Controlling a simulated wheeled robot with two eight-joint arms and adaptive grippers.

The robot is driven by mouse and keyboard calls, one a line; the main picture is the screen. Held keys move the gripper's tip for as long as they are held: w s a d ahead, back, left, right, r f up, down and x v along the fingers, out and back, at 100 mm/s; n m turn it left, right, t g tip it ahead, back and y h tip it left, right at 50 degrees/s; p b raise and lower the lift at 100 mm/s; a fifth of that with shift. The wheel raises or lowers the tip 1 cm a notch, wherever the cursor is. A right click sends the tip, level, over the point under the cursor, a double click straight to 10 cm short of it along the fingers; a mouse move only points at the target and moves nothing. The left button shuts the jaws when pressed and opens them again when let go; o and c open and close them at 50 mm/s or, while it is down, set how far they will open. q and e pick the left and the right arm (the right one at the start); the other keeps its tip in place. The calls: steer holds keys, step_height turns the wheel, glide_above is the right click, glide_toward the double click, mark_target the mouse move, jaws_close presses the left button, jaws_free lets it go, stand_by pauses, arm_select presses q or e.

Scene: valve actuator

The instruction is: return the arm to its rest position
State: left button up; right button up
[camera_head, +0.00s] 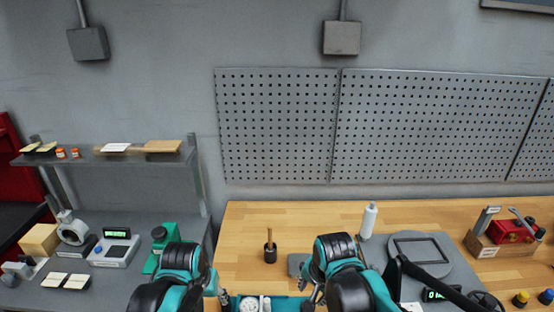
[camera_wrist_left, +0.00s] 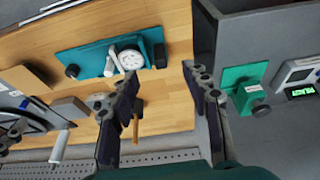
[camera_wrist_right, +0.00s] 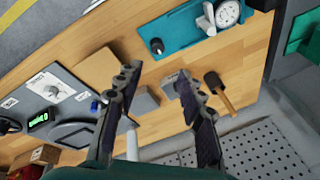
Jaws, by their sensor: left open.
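My left gripper (camera_wrist_left: 160,76) is open and empty in the left wrist view, its two fingers apart above the wooden bench (camera_wrist_left: 180,118). In the head view the left arm (camera_head: 178,272) hangs over the bench's left front edge. My right gripper (camera_wrist_right: 157,76) is open and empty in the right wrist view, also above the bench. In the head view the right arm (camera_head: 338,268) is over the bench's front middle; its fingers are partly hidden. A teal tray (camera_wrist_left: 90,58) with a white dial gauge (camera_wrist_left: 130,60) lies below the grippers.
Bare wood lies behind the brush.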

arm_select(q)
steer(key=s+f+t+b, duration=0.3)
steer(key=s+f+b, duration=0.3)
steer(key=s, duration=0.3)
steer(key=shift+s+a+t+b, duration=0.3)
steer(key=shift+s+a, duration=0.05)
steer(key=shift+s, duration=0.05)
arm_select(e)
steer(key=s+d+f+n+t, duration=0.3)
steer(key=s+d+f+n, duration=0.4)
steer(key=s, duration=0.4)
steer(key=shift+d+f+n+t+h, duration=0.15)
steer(key=shift+d+n+t+h, duration=0.15)
steer(key=shift+d, duration=0.5)
